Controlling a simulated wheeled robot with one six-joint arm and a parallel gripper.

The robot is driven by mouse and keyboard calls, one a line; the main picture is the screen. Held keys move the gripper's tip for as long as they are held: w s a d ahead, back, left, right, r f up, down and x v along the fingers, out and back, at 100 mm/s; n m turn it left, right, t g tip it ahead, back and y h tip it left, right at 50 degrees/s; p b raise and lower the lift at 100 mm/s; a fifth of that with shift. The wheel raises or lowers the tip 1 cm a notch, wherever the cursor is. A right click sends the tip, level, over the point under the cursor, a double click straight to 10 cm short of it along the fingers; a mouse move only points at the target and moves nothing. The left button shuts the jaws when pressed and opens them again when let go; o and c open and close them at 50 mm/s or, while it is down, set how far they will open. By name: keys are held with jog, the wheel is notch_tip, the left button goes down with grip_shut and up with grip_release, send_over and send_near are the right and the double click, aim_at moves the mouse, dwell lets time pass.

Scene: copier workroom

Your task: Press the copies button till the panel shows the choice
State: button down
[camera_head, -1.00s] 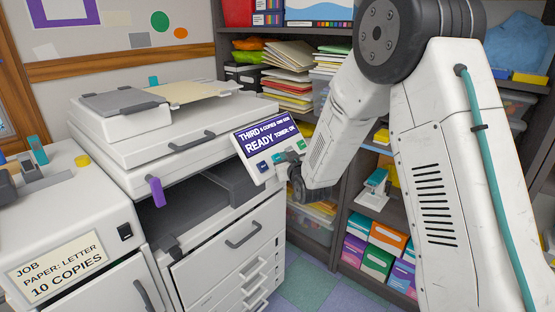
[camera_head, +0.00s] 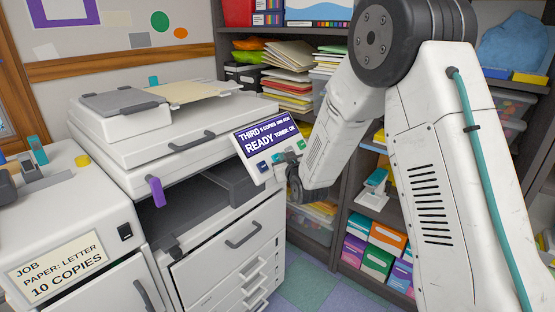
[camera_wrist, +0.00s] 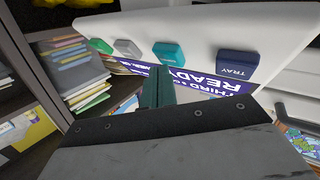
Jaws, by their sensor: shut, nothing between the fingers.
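The copier's control panel (camera_head: 247,165) is tilted, with a purple display (camera_head: 266,136) that reads "THIRD", a small copies figure too blurred to read surely, "READY" and "TONER OK". A job card (camera_head: 57,269) reads "PAPER: LETTER, 10 COPIES". In the wrist view a blue TRAY button (camera_wrist: 237,64), a teal button (camera_wrist: 168,53), a grey button (camera_wrist: 127,48) and a green button (camera_wrist: 101,46) form a row. My gripper (camera_wrist: 161,73) is shut and empty, its tips right by the teal button. I cannot tell whether they touch it. The teal button's label is unreadable.
The copier body (camera_head: 220,228) with its open output slot lies below the panel. A purple lever (camera_head: 156,191) sticks out at its left front. Shelves (camera_head: 345,215) with paper stacks and boxes stand close behind and right of my arm.

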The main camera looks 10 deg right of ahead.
jog(key=shift+w+a+f, duration=0.15)
jog(key=shift+w+f, duration=0.1)
dwell(0.7)
dwell(0.3)
jog(key=shift+s+d+r, duration=0.35)
jog(key=shift+s+r, duration=0.15)
jog(key=shift+s, duration=0.05)
jog(key=shift+r, duration=0.1)
jog(key=shift+s+d+r, duration=0.6)
jog(key=shift+s+r, duration=0.2)
jog(key=shift+s+d+r, duration=0.55)
jog(key=shift+s+r, duration=0.2)
